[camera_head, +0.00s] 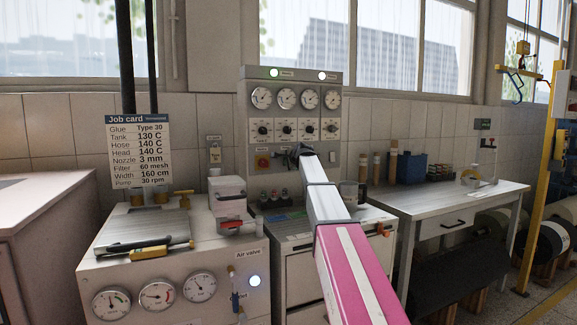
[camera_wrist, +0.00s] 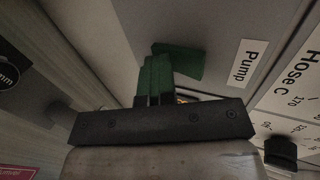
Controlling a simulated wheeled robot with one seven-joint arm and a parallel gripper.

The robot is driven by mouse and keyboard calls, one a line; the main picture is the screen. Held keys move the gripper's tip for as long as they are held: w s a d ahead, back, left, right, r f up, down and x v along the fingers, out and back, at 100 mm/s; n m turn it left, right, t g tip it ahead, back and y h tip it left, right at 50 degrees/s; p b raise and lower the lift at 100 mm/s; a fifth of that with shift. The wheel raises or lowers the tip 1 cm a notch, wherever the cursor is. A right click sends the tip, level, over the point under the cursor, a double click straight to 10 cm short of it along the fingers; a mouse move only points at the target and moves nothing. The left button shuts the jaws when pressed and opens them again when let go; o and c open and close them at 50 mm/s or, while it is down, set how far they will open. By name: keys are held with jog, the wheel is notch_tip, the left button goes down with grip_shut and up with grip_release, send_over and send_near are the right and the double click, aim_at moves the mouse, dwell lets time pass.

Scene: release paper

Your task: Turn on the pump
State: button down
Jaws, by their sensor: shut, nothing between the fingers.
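The control panel (camera_head: 337,138) stands at the back centre, with round gauges above a row of dark knobs. In the wrist view, a white label reading "Pump" (camera_wrist: 243,63) is on the panel face. A dark green flat piece (camera_wrist: 185,64) lies left of that label. My gripper (camera_head: 301,150) is at the panel's lower part, below the knobs, and hides what is behind it. In the wrist view my gripper (camera_wrist: 157,62) is shut, its narrow fingers at the green piece. I cannot tell whether they touch it.
A knob (camera_wrist: 281,152) by the "Hose C" label is close on the right. The job card (camera_head: 140,148) and a gauge cabinet (camera_head: 190,260) are left. A workbench (camera_head: 445,200) is right.

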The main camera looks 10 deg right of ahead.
jog(key=shift+w+r, duration=0.1)
jog(key=shift+r, duration=0.5)
jog(key=f+v, duration=0.1)
jog(key=v, duration=1.3)
jog(key=shift+s+f, duration=0.15)
jog(key=shift+s, duration=0.15)
jog(key=shift+s+d+f, duration=0.15)
jog(key=shift+f, duration=0.5)
